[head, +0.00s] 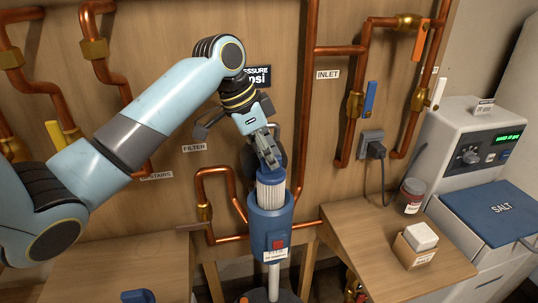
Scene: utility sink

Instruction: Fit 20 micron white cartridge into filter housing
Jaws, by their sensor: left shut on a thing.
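A white pleated cartridge (270,194) with a blue top cap (269,175) stands upright, its lower part hidden inside a blue cylindrical housing (270,232). The housing has a red button on its front and a white label below it. My left gripper (270,165) comes down from above and is shut on the blue cap of the cartridge. How deep the cartridge sits cannot be seen. The micron marking is not readable. My right gripper is not in view.
Copper pipes (308,100) run up the wooden wall behind, one close to the right of the housing. A wooden shelf (370,235) at right holds a jar (410,196) and a small box (414,245). A salt unit (465,150) stands farther right. The left bench (130,262) is mostly clear.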

